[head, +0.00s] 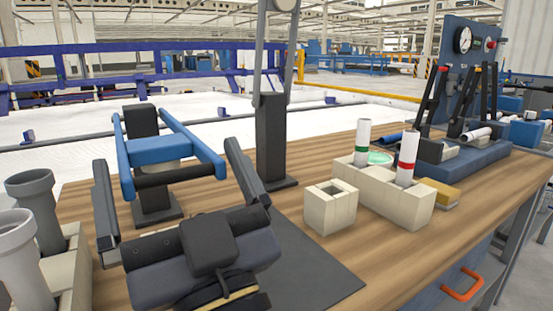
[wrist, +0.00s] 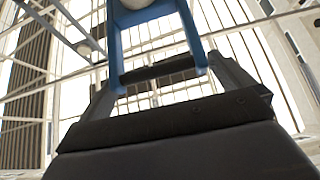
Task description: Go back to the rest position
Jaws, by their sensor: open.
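My gripper (head: 166,158) is in the left foreground of the head view, black, with its two fingers spread wide and nothing held between them. In the wrist view my gripper (wrist: 168,85) also shows its fingers apart. A blue forked bracket (head: 160,149) with a black crossbar stands on a dark post just beyond the fingers. The bracket (wrist: 117,45) lies ahead between the fingers in the wrist view; I cannot tell whether they touch it. A white pipe with a green band (head: 363,138) and one with a red band (head: 407,160) stand upright in a beige block (head: 380,192).
Grey pipes (head: 35,205) stand in beige holders at the left edge. A small hollow beige block (head: 331,206) sits mid-table. A dark post (head: 270,140) rises behind it. A blue rack (head: 455,160) with pipes is at back right. The wooden table (head: 470,215) is bare at front right.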

